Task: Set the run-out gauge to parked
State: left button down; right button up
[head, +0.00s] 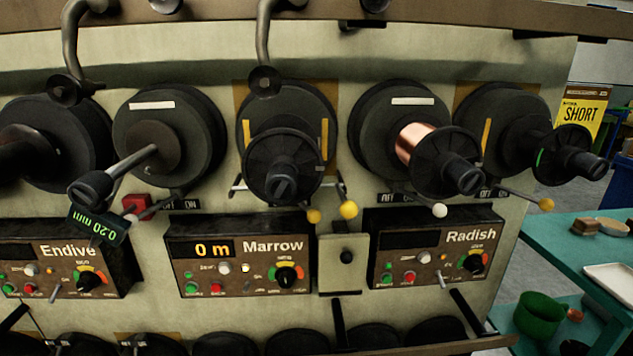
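No readable label marks which part is the run-out gauge. The small lettering by the knobs is too small to read. Neither of my grippers is in view.
Black spool hubs project above the panels, one with copper wire (411,143). Levers with yellow balls (348,209) and a white ball (440,209) stick out below them. A teal table (560,240) stands right, with a green cup (540,314) below.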

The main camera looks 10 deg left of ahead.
aim_at(100, 223)
jog(key=u, duration=1.5)
